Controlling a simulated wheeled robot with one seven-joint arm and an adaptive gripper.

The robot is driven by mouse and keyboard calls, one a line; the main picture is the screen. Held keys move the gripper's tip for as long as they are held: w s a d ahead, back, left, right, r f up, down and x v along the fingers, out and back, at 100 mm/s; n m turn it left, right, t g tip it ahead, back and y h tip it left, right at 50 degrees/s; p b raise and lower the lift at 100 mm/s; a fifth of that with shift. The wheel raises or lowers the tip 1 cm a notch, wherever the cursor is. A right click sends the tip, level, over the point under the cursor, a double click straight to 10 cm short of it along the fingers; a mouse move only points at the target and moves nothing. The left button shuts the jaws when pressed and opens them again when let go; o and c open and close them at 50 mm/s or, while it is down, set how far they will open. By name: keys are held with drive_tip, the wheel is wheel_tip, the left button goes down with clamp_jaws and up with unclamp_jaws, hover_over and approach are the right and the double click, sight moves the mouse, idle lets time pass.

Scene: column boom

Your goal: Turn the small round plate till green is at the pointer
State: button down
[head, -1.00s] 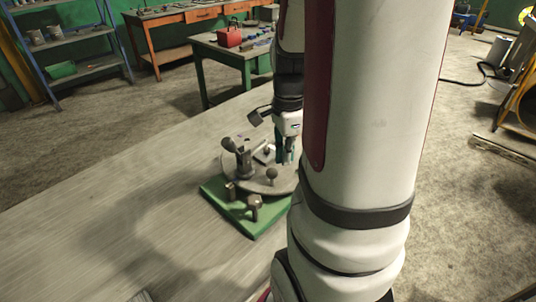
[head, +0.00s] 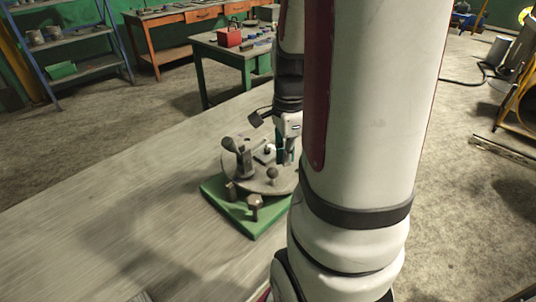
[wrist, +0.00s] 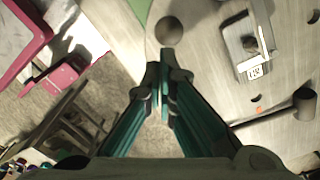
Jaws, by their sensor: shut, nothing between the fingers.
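The small round plate (head: 240,186) is grey and lies on a green square base (head: 232,217) on the bench. In the wrist view the plate (wrist: 210,95) fills the right half, with a dark ball knob (wrist: 168,30) near its edge. An orange mark (wrist: 258,98) shows on it; I see no green mark on the plate. I cannot make out the pointer for certain. My gripper (head: 283,160) is shut and empty, by the plate's far right side. In the wrist view its fingertips (wrist: 164,76) point toward the knob, apart from it in the picture.
A block with a white label (wrist: 247,50) and a dark post (wrist: 304,103) stand on the plate side. Upright dark fittings (head: 254,203) stand at the base's near corner. The bench (head: 120,215) is clear to the left. My arm hides the plate's right edge.

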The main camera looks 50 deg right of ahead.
sight(270, 168)
drive_tip(key=shift+f+b, duration=1.45)
drive_tip(key=shift+f, duration=1.05)
drive_tip(key=shift+w+a, duration=0.1)
drive_tip(key=shift+w, duration=0.05)
drive_tip(key=shift+w+a, duration=0.4)
drive_tip(key=shift+w, duration=0.2)
drive_tip(key=shift+w+a, duration=0.1)
drive_tip(key=shift+w, duration=0.05)
drive_tip(key=shift+w+a, duration=0.35)
drive_tip(key=shift+w, duration=0.45)
drive_tip(key=shift+w+a, duration=0.3)
drive_tip(key=shift+w, duration=0.5)
